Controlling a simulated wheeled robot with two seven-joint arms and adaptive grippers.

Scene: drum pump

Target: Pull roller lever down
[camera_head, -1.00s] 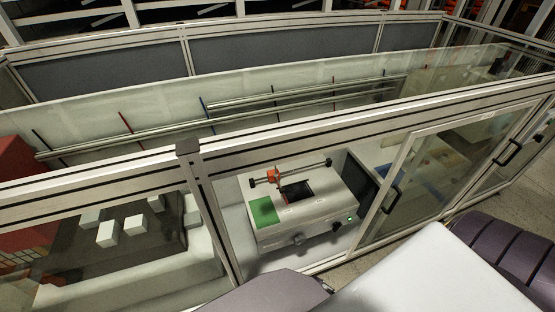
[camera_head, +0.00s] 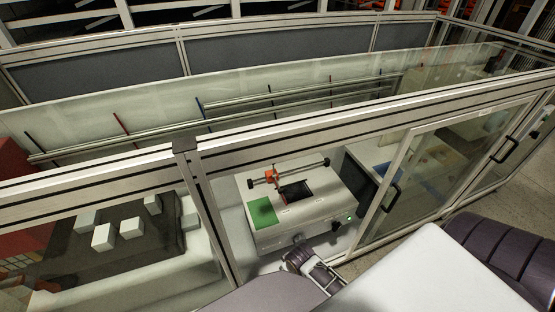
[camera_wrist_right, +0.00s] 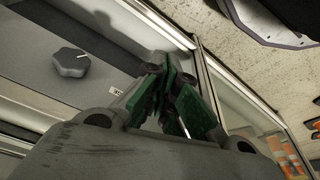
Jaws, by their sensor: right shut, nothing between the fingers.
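The drum pump (camera_head: 300,215) is a pale grey box inside the framed enclosure, with a green patch on its left top. A dark roller head (camera_head: 297,190) sits on top, beside a red-orange part (camera_head: 271,177) on a horizontal bar; I cannot tell which piece is the roller lever. My right gripper (camera_head: 316,266) is low in front of the pump, below its front face. In the right wrist view the right gripper (camera_wrist_right: 168,82) is shut and empty, its green-padded fingers together. A grey knob (camera_wrist_right: 70,63) on the pump front lies to their left. My left gripper is out of view.
An aluminium post (camera_head: 207,215) and top rail (camera_head: 330,133) frame the opening at the pump. A glass door with a black handle (camera_head: 391,197) is on the right. White blocks (camera_head: 103,237) lie on a dark surface at left.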

